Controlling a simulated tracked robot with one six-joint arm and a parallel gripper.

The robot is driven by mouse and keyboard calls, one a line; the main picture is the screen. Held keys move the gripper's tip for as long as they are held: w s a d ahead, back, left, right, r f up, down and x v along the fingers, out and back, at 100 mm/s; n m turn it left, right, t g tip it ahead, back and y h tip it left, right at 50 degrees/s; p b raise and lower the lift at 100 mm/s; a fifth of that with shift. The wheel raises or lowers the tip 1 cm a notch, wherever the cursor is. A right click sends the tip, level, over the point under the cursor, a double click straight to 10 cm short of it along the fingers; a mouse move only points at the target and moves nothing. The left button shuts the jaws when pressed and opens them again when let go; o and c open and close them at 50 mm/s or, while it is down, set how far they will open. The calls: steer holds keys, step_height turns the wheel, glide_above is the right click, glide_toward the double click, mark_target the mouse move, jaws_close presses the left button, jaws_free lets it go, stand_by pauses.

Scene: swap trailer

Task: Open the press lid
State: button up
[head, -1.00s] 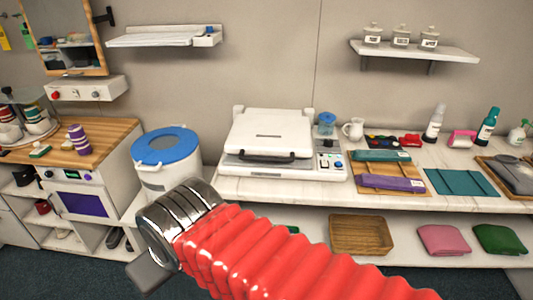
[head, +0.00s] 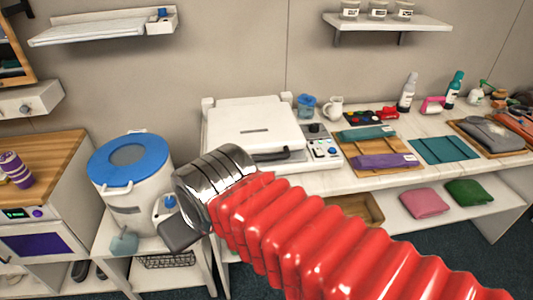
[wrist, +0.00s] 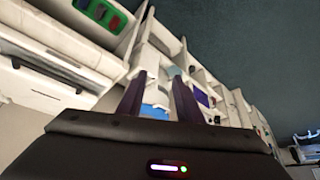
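The press (head: 252,125) is a white machine on the white counter, with its lid shut flat. A dark handle (head: 270,156) runs along the lid's front edge and is partly hidden by my arm. Beside the lid, at its right, is a panel with knobs and buttons (head: 322,147). My gripper (head: 183,234) is a dark shape low and left of the press in the head view, apart from it. In the wrist view my gripper (wrist: 157,75) shows two dark fingers standing apart with nothing between them.
A white bin (head: 130,210) with a blue lid (head: 130,158) stands left of the press. A blue-topped jar (head: 306,104) and a white jug (head: 333,108) stand close behind its right side. Folded cloths (head: 385,161) lie further right. A wall shelf (head: 105,27) hangs above left.

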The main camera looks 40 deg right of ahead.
steer(key=shift+w, duration=0.35)
steer(key=w+d+f+m+y, duration=0.5)
steer(key=d+f+m+y, duration=0.3)
steer(key=d, duration=0.2)
steer(key=s+d+f+m+t+h, duration=0.1)
steer(key=d+m+t+h, duration=0.3)
steer(key=d, duration=2.1)
steer(key=s+m+t, duration=0.1)
steer(key=m+t, duration=0.4)
steer(key=t, duration=0.1)
steer(key=shift+f+h, duration=0.35)
steer(key=shift+h, duration=0.05)
